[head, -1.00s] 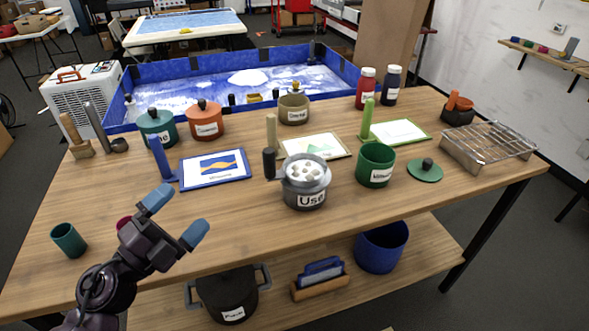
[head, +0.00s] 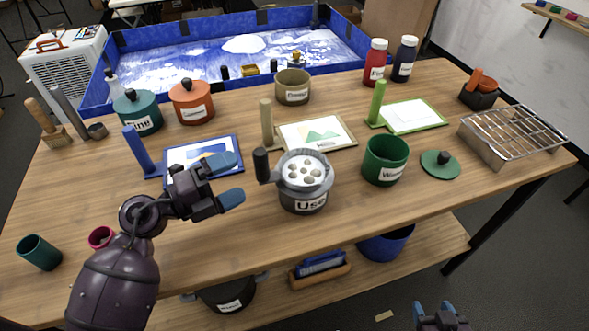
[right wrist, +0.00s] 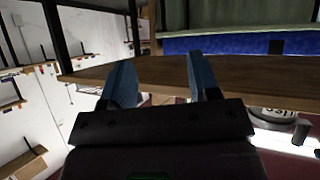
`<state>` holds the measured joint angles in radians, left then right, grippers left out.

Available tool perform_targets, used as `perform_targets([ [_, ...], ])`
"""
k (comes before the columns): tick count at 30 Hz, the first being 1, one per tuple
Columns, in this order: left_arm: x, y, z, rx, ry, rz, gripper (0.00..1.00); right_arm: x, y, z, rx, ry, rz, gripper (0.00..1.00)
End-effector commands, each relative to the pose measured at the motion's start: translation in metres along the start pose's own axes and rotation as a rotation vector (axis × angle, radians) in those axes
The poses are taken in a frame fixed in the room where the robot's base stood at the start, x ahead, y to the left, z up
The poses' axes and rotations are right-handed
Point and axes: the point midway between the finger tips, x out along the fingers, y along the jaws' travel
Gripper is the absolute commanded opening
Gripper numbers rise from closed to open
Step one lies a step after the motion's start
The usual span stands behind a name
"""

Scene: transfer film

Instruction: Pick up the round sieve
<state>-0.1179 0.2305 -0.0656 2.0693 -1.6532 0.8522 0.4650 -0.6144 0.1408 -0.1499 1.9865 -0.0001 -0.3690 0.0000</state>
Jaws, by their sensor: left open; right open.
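The round sieve (head: 284,176) is a grey ring with white lumps inside and a black upright handle at its left. It appears to rest on the grey pot (head: 304,203) labelled "Use", at the table's middle. My left gripper (head: 236,180) is open and empty, left of the sieve handle and apart from it, its fingers pointing right. It covers part of a blue-framed picture. My right gripper (head: 437,309) is open and empty, low at the front of the table; its two fingers also show in the right wrist view (right wrist: 163,84).
A green pot (head: 385,163) stands right of the sieve, with its lid (head: 440,164) beyond. A framed picture (head: 347,147) and upright wooden block (head: 267,122) lie behind. A wire rack (head: 512,140) is at the right. The table front (head: 260,240) is clear.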

Motion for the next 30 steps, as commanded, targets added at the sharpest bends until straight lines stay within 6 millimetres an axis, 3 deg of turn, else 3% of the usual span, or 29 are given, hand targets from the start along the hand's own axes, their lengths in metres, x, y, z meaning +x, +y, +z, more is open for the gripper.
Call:
perform_targets([
  [7,0.016,-0.001,-0.001,-0.002,0.001,-0.002,1.0,0.002,0.0,-0.006,-0.001,0.009,-0.002,0.56],
  [16,0.054,-0.003,-0.002,-0.001,0.001,-0.001,1.0,0.003,0.0,-0.02,-0.005,0.031,-0.004,0.56],
  [26,0.059,-0.002,-0.002,0.0,0.0,0.001,1.0,0.002,0.0,-0.019,-0.005,0.03,-0.003,0.56],
  [30,0.059,-0.002,-0.002,0.0,0.0,0.001,0.79,0.0,0.001,-0.015,-0.004,0.021,-0.002,0.56],
])
